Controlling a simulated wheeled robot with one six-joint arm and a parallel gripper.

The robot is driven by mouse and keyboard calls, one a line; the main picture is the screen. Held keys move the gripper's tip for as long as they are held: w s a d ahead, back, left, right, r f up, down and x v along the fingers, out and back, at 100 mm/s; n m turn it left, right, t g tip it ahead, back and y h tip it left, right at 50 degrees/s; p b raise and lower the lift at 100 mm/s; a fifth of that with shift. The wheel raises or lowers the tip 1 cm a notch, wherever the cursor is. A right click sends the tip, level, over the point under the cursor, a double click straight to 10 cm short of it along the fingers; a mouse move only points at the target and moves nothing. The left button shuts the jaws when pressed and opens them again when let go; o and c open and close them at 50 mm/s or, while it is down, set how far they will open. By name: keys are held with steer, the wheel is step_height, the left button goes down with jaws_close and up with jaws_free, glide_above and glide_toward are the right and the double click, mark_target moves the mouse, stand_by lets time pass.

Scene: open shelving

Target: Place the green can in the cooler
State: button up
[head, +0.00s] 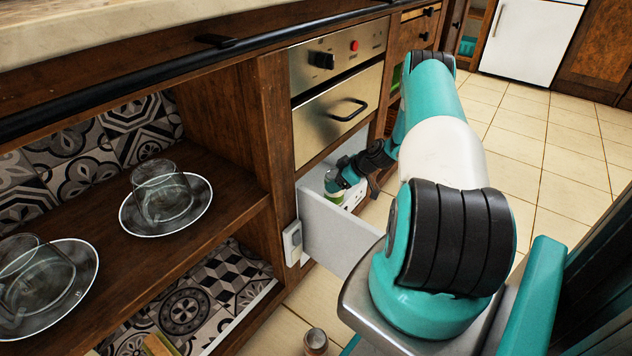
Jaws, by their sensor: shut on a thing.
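A small can with a pale top and green low on its side (333,187) is at the mouth of the white open compartment below the oven. My gripper (346,179) is shut on it from the right, and the fingers hide part of the can. The white pull-out compartment (335,235) has a high front-left wall; its floor is mostly hidden by my arm. I cannot tell whether the can touches its floor. No thing is clearly recognisable as the cooler; this white compartment may be it.
An oven (340,95) sits above the compartment. Glass cups on saucers (165,230) stand on the left wooden shelf (110,240). A small brown-grey can (316,341) stands on the floor in front. A white fridge (530,38) is at the back; the tiled floor on the right is clear.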

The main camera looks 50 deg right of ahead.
steer(key=shift+w+a, duration=0.3)
steer(key=shift+w, duration=0.5)
steer(key=w, duration=0.1)
steer(key=w+a+b, duration=0.1)
steer(key=w, duration=0.1)
steer(key=shift+w+a+b, duration=0.35)
steer(key=shift+w, duration=0.05)
steer(key=shift+w+f+b, duration=0.15)
steer(key=shift+f+b, duration=0.05)
steer(key=shift+b, duration=0.15)
steer(key=shift+r, duration=0.15)
steer(key=o, duration=1.2)
steer(key=shift+o, duration=0.2)
